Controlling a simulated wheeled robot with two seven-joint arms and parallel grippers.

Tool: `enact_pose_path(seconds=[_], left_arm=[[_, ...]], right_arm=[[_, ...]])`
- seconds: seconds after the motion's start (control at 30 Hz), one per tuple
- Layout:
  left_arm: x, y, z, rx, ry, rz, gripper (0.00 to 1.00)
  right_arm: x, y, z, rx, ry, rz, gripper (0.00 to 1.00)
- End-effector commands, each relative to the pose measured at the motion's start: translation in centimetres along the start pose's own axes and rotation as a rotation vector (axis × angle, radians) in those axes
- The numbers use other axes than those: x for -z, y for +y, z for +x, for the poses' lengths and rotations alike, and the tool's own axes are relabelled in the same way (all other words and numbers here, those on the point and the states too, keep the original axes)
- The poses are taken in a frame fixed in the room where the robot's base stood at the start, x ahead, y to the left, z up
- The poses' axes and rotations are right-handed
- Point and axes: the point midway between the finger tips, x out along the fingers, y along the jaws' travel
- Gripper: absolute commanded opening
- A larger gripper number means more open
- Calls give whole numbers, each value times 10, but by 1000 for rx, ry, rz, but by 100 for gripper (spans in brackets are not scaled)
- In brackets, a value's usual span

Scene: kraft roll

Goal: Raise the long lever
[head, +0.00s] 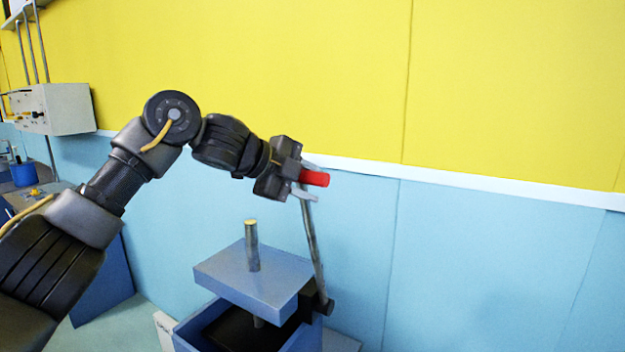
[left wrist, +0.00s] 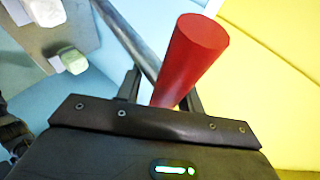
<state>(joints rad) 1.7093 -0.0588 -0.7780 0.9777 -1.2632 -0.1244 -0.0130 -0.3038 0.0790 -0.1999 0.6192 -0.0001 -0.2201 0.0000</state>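The long lever (head: 312,245) is a thin metal rod. It rises steeply from a pivot at the right side of the blue-grey press and leans slightly left. Its red handle (head: 315,179) sticks out to the right at the top; in the left wrist view the handle (left wrist: 190,55) shows large, with the rod (left wrist: 130,40) behind it. My left gripper (head: 306,181) is at the handle, one finger on either side. The fingers look apart, with a small gap beside the handle; contact is hard to judge. My right gripper is out of view.
The press has a flat blue-grey plate (head: 245,285) with an upright post (head: 252,245), above an open blue box (head: 190,335). A yellow and light-blue wall stands behind. A white control box (head: 65,108) hangs at far left. The space right of the lever is clear.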

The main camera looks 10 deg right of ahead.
Motion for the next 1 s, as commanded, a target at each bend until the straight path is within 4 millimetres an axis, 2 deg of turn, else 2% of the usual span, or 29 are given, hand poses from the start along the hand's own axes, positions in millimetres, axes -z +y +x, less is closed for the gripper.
enact_pose_path(seconds=[0.07,0.47,0.57,0.77,1.0], left_arm=[[-4,4,2,-7,-6,-5,47],[-2,0,-4,3,-3,0,47],[-2,1,-16,5,-4,2,47],[-1,2,-57,9,-9,3,47],[3,1,-95,2,-3,3,47]], right_arm=[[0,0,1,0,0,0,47],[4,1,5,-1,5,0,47],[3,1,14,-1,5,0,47],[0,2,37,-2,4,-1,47],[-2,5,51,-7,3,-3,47]])
